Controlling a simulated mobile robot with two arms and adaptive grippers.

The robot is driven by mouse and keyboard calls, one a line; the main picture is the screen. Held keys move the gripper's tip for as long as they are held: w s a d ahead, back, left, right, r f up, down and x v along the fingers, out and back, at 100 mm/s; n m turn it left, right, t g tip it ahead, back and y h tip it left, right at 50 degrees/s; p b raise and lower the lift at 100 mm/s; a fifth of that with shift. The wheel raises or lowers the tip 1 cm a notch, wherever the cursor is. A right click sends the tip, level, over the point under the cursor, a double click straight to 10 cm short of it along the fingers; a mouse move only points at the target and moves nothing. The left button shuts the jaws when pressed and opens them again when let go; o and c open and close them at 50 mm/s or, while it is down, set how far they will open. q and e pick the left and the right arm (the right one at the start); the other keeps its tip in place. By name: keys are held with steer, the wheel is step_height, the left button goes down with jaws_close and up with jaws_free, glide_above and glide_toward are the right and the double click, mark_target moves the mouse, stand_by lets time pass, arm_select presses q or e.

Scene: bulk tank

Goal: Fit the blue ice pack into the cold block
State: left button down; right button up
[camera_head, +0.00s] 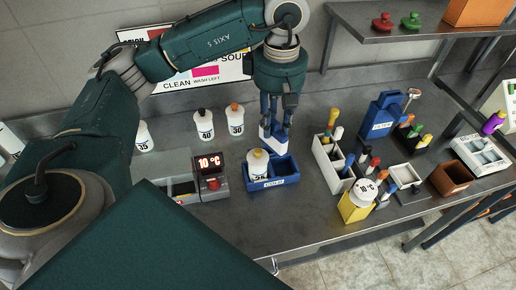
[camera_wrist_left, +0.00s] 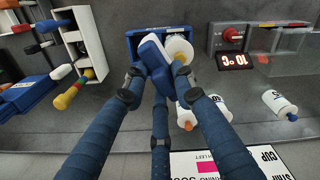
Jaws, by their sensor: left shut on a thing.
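The cold block (camera_head: 272,183) is a blue two-compartment holder on the steel bench in the head view. A white bottle (camera_head: 257,161) stands in its left compartment; the right one looks empty. My left gripper (camera_head: 277,122) points down behind the block and is shut on the ice pack (camera_head: 270,140), which looks blue with a pale face. In the left wrist view the blue ice pack (camera_wrist_left: 153,54) is between the fingers (camera_wrist_left: 155,85), tilted, overlapping the cold block (camera_wrist_left: 130,45) and close to the bottle (camera_wrist_left: 180,48). Whether it touches the block is unclear. My right gripper is not in view.
A red-display thermometer unit (camera_head: 210,172) stands left of the block. A white rack (camera_head: 331,165) with markers stands to its right, with a yellow container (camera_head: 352,208) nearby. Several white bottles (camera_head: 204,123) stand behind. The bench front is clear.

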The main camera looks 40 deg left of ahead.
arm_select(q)
steer(key=w+a+r+n, duration=0.3)
steer(key=n, duration=0.4)
steer(key=n+p, duration=0.4)
steer(key=n, duration=0.2)
glide_above(269, 166)
steer(key=w+a, duration=0.4)
steer(key=a, duration=0.1)
steer(key=f, duration=1.7)
steer(key=shift+d+f, duration=0.2)
steer(key=shift+f, duration=0.35)
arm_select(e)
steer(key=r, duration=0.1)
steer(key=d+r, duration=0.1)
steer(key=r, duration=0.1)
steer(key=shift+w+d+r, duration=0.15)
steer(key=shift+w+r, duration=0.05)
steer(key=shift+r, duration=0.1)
arm_select(q)
steer(key=shift+b, duration=0.3)
